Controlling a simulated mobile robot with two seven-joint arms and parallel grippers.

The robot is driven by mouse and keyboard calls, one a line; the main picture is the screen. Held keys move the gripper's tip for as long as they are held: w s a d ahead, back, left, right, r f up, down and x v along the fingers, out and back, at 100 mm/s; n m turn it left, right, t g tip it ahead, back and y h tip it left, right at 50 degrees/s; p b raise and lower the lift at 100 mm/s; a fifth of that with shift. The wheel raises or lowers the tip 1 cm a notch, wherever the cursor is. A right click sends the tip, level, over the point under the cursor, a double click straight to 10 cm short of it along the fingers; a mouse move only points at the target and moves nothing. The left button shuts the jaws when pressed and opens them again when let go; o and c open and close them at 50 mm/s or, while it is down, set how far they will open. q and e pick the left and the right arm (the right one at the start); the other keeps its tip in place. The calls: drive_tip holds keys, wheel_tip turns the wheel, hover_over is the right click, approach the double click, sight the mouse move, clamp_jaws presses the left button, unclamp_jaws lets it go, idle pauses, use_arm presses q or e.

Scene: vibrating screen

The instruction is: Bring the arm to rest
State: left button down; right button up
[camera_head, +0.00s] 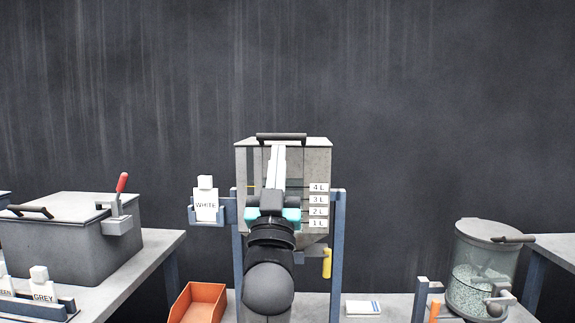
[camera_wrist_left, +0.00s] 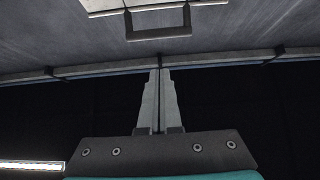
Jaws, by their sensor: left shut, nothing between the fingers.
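My left arm rises in the lower middle of the head view. Its gripper (camera_head: 277,152) points up and away from me, in front of the grey hopper (camera_head: 318,155) with the level labels. The fingers are together and empty. In the left wrist view the shut fingers (camera_wrist_left: 158,75) show in the middle, below a dark handle (camera_wrist_left: 158,35) on a pale surface. The picture does not settle whether the fingers touch the hopper. My right gripper is not in view.
A blue frame (camera_head: 338,250) carries the hopper and a white bottle (camera_head: 205,207). A grey box (camera_head: 70,240) with a red lever (camera_head: 122,182) stands left. An orange tray (camera_head: 198,302) and white pad (camera_head: 363,308) lie low. A clear container (camera_head: 484,275) stands right.

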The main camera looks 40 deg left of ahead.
use_arm(q)
drive_tip(key=shift+s+f, duration=0.1)
drive_tip(key=shift+f, duration=0.05)
